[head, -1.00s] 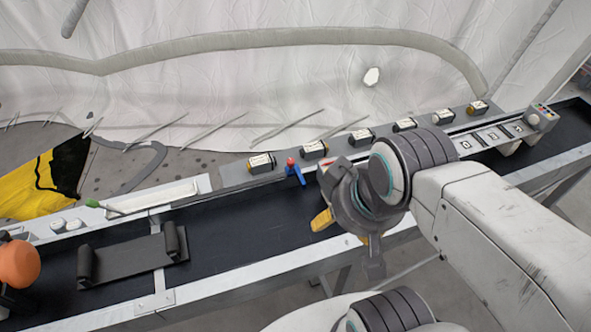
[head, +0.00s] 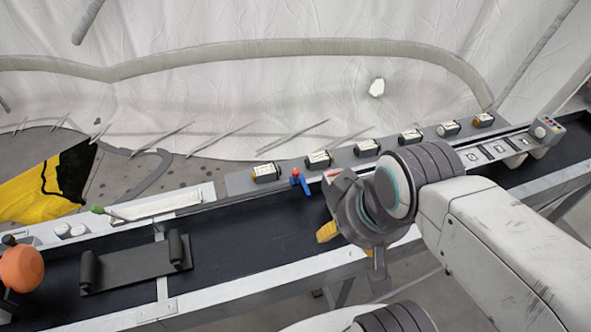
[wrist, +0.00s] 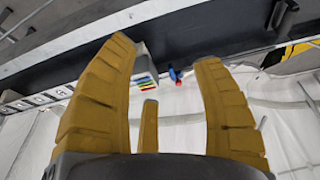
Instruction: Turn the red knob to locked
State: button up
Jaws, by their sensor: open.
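A small red knob (head: 296,171) sits on top of a blue lever-like piece (head: 301,182) on the front of the grey rail, left of my gripper. Any locked marking is too small to read. My gripper (head: 328,230) hangs over the black bench to the right of and nearer than the knob, not touching it. In the wrist view its yellow fingers (wrist: 165,52) are spread apart with nothing between them held. The red knob (wrist: 179,83) and blue piece (wrist: 172,73) show farther off, between the fingers.
Several small labelled black boxes (head: 366,147) line the grey rail behind the knob. A control box with coloured buttons (head: 550,128) is at the right end. A green-tipped lever (head: 97,209), an empty black cradle (head: 136,268) and an orange ball (head: 20,268) are left. The middle bench is clear.

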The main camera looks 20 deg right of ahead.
jog(key=shift+w+r, duration=0.1)
jog(key=shift+w, duration=0.1)
jog(key=shift+c, duration=0.7)
jog(key=w+n, duration=0.1)
jog(key=w, duration=0.2)
jog(key=w+r+n, duration=0.1)
jog(key=w, duration=0.1)
jog(key=w+n+g+b, duration=0.1)
jog(key=w, duration=0.2)
jog(key=shift+w+r, duration=0.15)
jog(key=shift+w, duration=0.15)
jog(key=shift+c, duration=0.6)
jog(key=n+g+b, duration=0.2)
jog(key=n+g, duration=0.1)
jog(key=n, duration=0.5)
send_over(296, 171)
jog(key=f, duration=1.1)
jog(key=shift+s+f, duration=0.2)
jog(key=shift+s, duration=0.05)
jog(key=shift+w+f+n, duration=0.3)
jog(key=shift+f+n, duration=0.1)
jog(key=shift+f, duration=3.7)
jog(key=shift+o, duration=0.3)
